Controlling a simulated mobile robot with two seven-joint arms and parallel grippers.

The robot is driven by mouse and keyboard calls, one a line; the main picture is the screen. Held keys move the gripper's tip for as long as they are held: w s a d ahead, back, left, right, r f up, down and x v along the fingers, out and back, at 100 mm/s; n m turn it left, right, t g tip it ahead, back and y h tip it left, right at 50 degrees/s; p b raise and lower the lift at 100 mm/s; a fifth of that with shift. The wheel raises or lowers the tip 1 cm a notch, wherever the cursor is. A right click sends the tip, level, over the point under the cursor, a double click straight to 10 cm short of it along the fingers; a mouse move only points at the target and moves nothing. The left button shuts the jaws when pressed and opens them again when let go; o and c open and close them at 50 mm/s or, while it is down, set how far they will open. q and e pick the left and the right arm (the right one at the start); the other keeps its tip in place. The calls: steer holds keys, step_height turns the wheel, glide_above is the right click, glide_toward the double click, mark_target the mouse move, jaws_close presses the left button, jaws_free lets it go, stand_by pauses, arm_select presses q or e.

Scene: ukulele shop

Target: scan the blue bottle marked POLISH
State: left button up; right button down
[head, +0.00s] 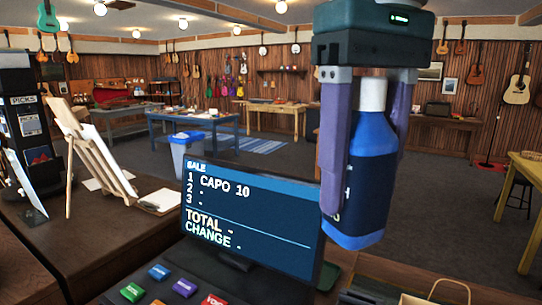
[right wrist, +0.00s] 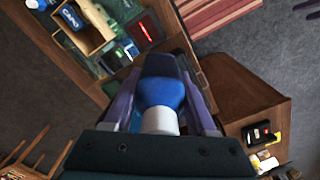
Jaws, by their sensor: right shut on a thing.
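My right gripper (head: 367,180) is shut on a blue bottle (head: 372,205) with a white cap, held roughly upright in the air, slightly tilted, right of the sale screen. Its purple fingers cover part of the label; only a letter like H shows, so the full word cannot be read. In the right wrist view the bottle (right wrist: 161,90) sits between the fingers. A dark device with a glowing red line (right wrist: 143,28), looking like a scanner, lies beyond it. The sale screen (head: 250,215) reads CAPO 10 on line 1; lines 2 and 3, total and change show dashes. My left gripper is not in view.
Coloured register keys (head: 158,272) lie below the screen. A paper bag (head: 435,299) stands at the bottom right. A wooden box marked CAPO (right wrist: 85,28) is near the scanner-like device. An easel stand (head: 95,150) and a clipboard (head: 157,200) occupy the left counter.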

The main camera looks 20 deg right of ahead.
steer(key=d+f+n+b, duration=0.2)
steer(key=f+n+b, duration=0.2)
steer(key=f, duration=0.9)
steer(key=w+d+f+n+b, duration=0.1)
steer(key=f+n+b, duration=0.3)
steer(key=f, duration=0.9)
steer(key=w+d+f+n+b, duration=0.1)
steer(key=d+f+n+b, duration=0.2)
steer(key=f, duration=1)
steer(key=shift+d+f+n+b, duration=0.15)
steer(key=shift+n+b, duration=0.4)
steer(key=shift+b, duration=0.8)
steer(key=shift+f+n+b, duration=0.15)
steer(key=shift+n+b, duration=0.4)
steer(key=shift+b, duration=0.8)
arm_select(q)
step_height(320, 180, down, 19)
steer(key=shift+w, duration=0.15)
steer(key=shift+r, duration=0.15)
arm_select(e)
steer(key=shift+r, duration=0.1)
arm_select(q)
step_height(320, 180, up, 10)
steer(key=p, duration=1)
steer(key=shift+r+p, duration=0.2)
steer(key=shift+p, duration=0.15)
arm_select(e)
step_height(320, 180, up, 9)
